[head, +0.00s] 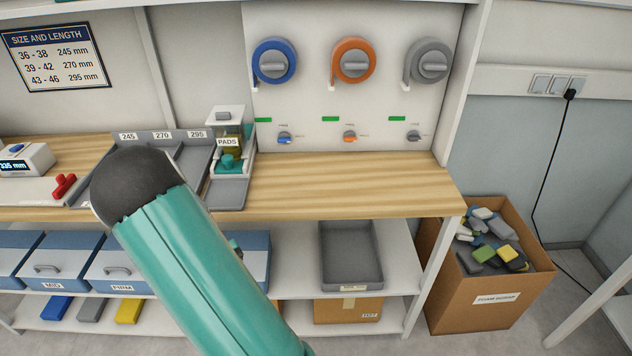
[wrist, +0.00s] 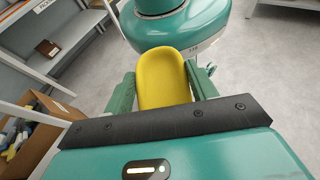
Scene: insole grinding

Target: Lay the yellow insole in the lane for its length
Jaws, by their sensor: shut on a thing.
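The yellow insole (wrist: 162,76) is between the two teal fingers of my gripper (wrist: 163,88) in the wrist view. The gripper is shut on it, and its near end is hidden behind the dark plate. In the head view my arm hides the gripper and insole. The grey lane tray (head: 190,134) stands on the bench at the left, with lanes labelled 245, 270 and 295. My arm covers part of the lanes; their visible parts look empty. A length gauge (head: 25,158) with a small mm display stands left of the tray; its digits are hard to read.
A size chart (head: 57,58) lists 245, 270 and 295 mm. A PADS dispenser (head: 229,125) stands right beside the lanes. The bench (head: 350,188) is clear to its right. Blue drawers (head: 60,262) and a grey bin (head: 350,255) sit below. A foam scrap box (head: 490,290) stands right.

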